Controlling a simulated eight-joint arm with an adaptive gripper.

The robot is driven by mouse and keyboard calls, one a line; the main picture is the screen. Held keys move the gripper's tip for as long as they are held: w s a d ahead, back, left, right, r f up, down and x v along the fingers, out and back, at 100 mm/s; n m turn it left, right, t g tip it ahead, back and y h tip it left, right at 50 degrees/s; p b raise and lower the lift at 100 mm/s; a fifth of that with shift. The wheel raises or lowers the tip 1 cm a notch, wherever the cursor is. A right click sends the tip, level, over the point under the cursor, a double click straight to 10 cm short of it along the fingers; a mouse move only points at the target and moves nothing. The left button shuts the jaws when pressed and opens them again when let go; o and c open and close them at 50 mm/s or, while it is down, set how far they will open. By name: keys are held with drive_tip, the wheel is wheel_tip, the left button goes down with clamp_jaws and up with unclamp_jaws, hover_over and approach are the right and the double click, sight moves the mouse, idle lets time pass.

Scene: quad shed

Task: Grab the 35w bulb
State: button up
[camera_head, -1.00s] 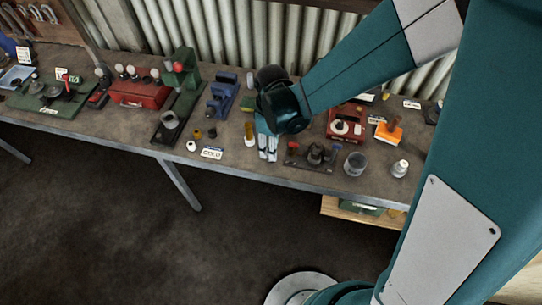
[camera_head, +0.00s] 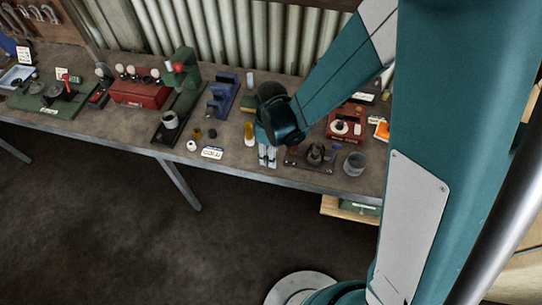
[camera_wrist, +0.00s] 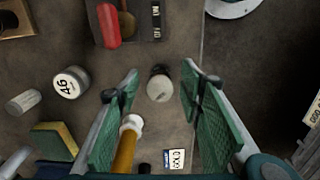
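A small pale, rounded bulb-like thing with a dark base (camera_wrist: 159,87) is in the wrist view, between my fingers in the picture. No wattage is legible on it, so I cannot confirm it is the 35w bulb. My gripper (camera_wrist: 160,100) is open, with a green-padded finger on either side of it and visible gaps to both. In the head view my gripper (camera_head: 267,158) points down over the front part of the bench and hides that spot. Several white, round bulb-like tops (camera_head: 131,70) stand on a red box (camera_head: 139,93) further left.
An amber-bodied, white-topped thing (camera_wrist: 125,150) is close to my left finger in the wrist view. A round pale item marked 46 (camera_wrist: 71,83), a sponge (camera_wrist: 53,141) and a lettered card (camera_wrist: 174,159) lie around. A plate with a red handle (camera_wrist: 108,25) is above.

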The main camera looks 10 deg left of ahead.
idle(0.3)
drive_tip(key=c, duration=1)
drive_tip(key=shift+r, duration=0.15)
drive_tip(key=shift+r, duration=4.85)
